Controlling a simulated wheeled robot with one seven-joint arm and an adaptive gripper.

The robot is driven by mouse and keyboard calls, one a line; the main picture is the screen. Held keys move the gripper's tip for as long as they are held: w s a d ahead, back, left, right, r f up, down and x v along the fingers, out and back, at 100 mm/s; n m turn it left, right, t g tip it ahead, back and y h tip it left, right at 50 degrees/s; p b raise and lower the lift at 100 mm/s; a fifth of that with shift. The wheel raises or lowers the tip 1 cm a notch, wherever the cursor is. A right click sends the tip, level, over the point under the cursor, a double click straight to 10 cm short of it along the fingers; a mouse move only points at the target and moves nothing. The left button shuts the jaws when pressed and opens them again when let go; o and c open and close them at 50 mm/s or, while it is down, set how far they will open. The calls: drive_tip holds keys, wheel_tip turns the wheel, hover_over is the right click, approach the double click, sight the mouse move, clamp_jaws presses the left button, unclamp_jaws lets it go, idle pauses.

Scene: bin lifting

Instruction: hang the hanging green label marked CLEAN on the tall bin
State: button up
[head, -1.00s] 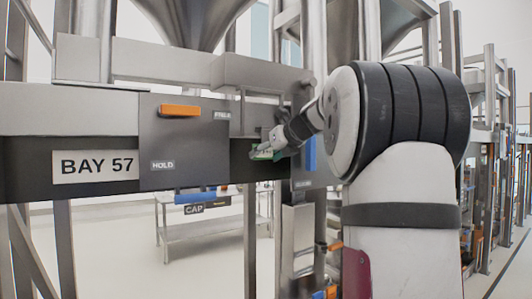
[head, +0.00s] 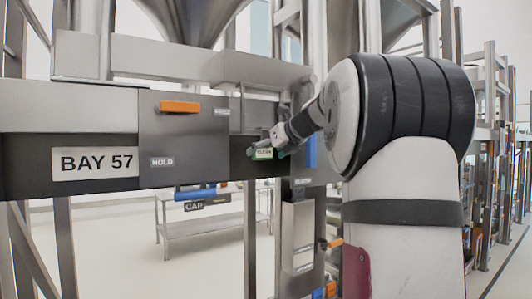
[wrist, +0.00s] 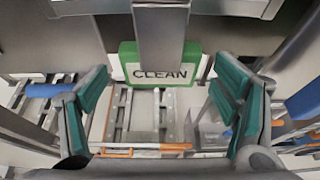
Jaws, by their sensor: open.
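The green label with a white face marked CLEAN (wrist: 160,73) hangs upright in the wrist view, partly covered by a grey metal bar in front of its top middle. In the head view the label (head: 263,154) is small, at the right end of the dark beam. My gripper (wrist: 165,95) is open, its green-padded fingers apart on the left and right of the label, with gaps showing on both sides. In the head view my gripper (head: 277,142) is just above and beside the label. Large steel hoppers (head: 190,18) stand above; I cannot tell which is the tall bin.
A grey panel with an orange handle (head: 180,107) and a HOLD plate (head: 162,162) is left of my gripper. A BAY 57 sign (head: 95,163) is farther left. A blue part (head: 310,150) and steel posts stand close on the right. A low table (head: 200,225) is behind.

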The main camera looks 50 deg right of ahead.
drive_tip(key=v, duration=1.1)
drive_tip(key=shift+s, duration=0.2)
drive_tip(key=shift+a, duration=0.15)
drive_tip(key=a+f+n+g+y, duration=0.1)
drive_tip(key=a+f+n, duration=0.45)
drive_tip(key=a, duration=0.35)
drive_tip(key=a+f+n+g+y, duration=0.15)
drive_tip(key=a+f+n, duration=0.25)
drive_tip(key=a+n, duration=0.4)
drive_tip(key=a+f+n+g+y, duration=0.15)
drive_tip(key=a+f+n, duration=0.35)
drive_tip(key=a, duration=0.5)
drive_tip(key=s+a+f+n+g, duration=0.1)
drive_tip(key=s+a+f+n, duration=0.4)
drive_tip(key=n, duration=0.5)
drive_tip(key=s+a+f+n+g+b, duration=0.1)
drive_tip(key=s+a+f+n+g, duration=0.1)
drive_tip(key=s+a+f+n, duration=0.4)
drive_tip(key=s+f+n, duration=0.3)
drive_tip(key=f+n, duration=0.1)
drive_tip(key=f, duration=0.1)
drive_tip(key=shift+s+f+h, duration=0.2)
drive_tip(key=shift+s+h, duration=0.2)
drive_tip(key=shift+a, duration=0.1)
